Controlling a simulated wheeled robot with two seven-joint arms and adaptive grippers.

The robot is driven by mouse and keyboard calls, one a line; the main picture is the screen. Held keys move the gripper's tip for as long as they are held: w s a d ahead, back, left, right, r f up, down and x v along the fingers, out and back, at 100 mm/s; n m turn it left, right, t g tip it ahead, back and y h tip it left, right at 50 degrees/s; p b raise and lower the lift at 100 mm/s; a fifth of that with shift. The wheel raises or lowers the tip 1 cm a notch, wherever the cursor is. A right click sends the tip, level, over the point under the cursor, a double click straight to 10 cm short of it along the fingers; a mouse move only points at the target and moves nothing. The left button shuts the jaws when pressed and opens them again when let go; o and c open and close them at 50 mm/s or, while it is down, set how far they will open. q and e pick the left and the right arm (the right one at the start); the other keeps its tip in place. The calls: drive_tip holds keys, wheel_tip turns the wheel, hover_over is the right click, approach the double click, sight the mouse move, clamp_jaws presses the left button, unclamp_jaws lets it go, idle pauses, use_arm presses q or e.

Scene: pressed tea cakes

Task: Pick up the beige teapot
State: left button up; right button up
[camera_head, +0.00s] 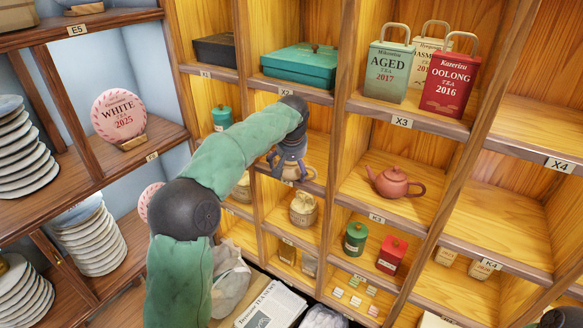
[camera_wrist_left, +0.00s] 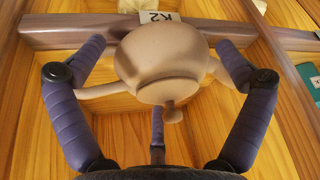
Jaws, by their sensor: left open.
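The beige teapot (camera_wrist_left: 160,62) fills the upper middle of the left wrist view, on the wooden shelf behind the K2 label. Its lid knob points down in that view, its spout is on the left and its handle on the right. My left gripper (camera_head: 288,160) reaches into the K2 compartment. Its purple fingers (camera_wrist_left: 160,80) are spread on both sides of the teapot, with a third finger below the lid; whether any touch it is unclear. In the head view the teapot (camera_head: 297,173) is mostly covered by my gripper.
A vertical divider (camera_head: 333,140) stands right of the K2 compartment. Beyond it a reddish-brown teapot (camera_head: 393,183) sits on the neighbouring shelf. A teal box (camera_head: 300,66) is on the shelf above, and a beige jar (camera_head: 304,209) is on the shelf below.

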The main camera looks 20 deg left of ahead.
use_arm(q)
drive_tip(key=shift+x, duration=0.9)
drive_tip(key=c, duration=1.4)
